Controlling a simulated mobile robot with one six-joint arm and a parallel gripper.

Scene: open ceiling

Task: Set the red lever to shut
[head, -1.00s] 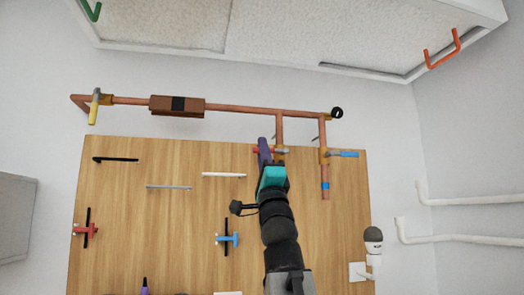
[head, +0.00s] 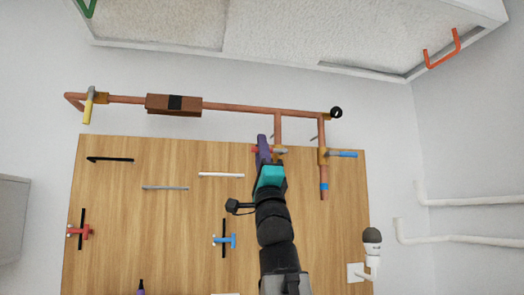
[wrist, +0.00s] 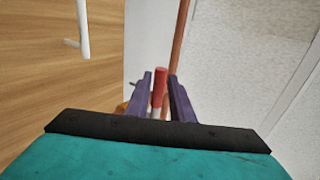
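The red lever (wrist: 159,86) has a red grip and a pale lower part. In the head view my gripper (head: 263,150) covers most of the lever. A bit of its red end (head: 254,149) shows left of the fingers, and its valve (head: 280,151) sits on the short copper pipe to the right. The lever lies about level there, across the downward pipe.
A blue lever (head: 343,154) sits on the pipe to the right, a yellow one (head: 88,112) at far left. A white lamp-like fitting (head: 372,245) is at lower right.

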